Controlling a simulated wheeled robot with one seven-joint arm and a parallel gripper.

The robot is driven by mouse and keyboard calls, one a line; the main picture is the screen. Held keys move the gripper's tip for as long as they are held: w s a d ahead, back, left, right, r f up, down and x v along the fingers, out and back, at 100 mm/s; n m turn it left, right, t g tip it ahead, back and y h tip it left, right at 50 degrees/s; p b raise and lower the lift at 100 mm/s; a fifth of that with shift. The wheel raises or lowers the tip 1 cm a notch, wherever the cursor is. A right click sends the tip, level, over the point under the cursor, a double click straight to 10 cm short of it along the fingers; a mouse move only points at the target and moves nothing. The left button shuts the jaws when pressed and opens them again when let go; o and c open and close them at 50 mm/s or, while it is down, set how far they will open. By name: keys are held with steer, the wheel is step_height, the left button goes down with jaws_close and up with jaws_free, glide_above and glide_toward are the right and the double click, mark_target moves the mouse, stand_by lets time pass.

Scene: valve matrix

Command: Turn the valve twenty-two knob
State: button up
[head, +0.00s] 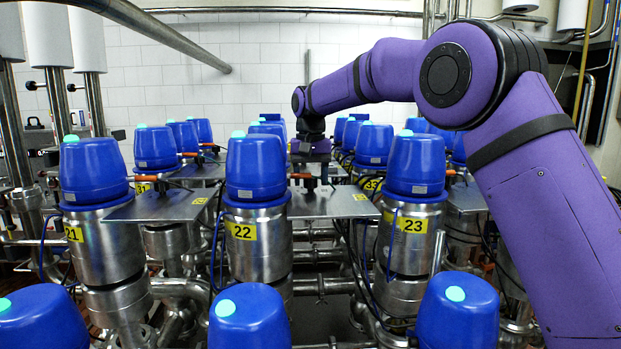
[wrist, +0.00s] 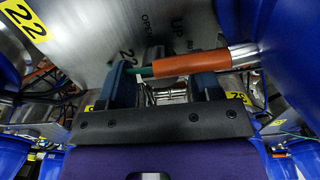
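Valve 22 is a steel cylinder with a blue cap (head: 255,167) and a yellow "22" label (head: 241,231), at the middle of the head view. To its right is a flat metal plate (head: 340,205), with the valve's orange handle (head: 301,176) above it. In the wrist view the orange handle (wrist: 190,63) has a green left end and a steel rod at right, below the "22", "OPEN" and "UP" markings. My gripper (wrist: 165,80) is open, its fingers wide apart. The handle crosses close to the fingertips; I cannot tell whether they touch.
Valve 21 (head: 95,170) stands to the left and valve 23 (head: 413,165) to the right, with similar plates between. More blue caps (head: 250,317) stand in front and behind. Pipes and cables fill the space below. A thick pipe (head: 170,35) slants across the upper left.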

mark_target(311, 178)
stand_by(0.3)
step_height(311, 178, up, 11)
steer(key=shift+f, duration=0.15)
stand_by(0.4)
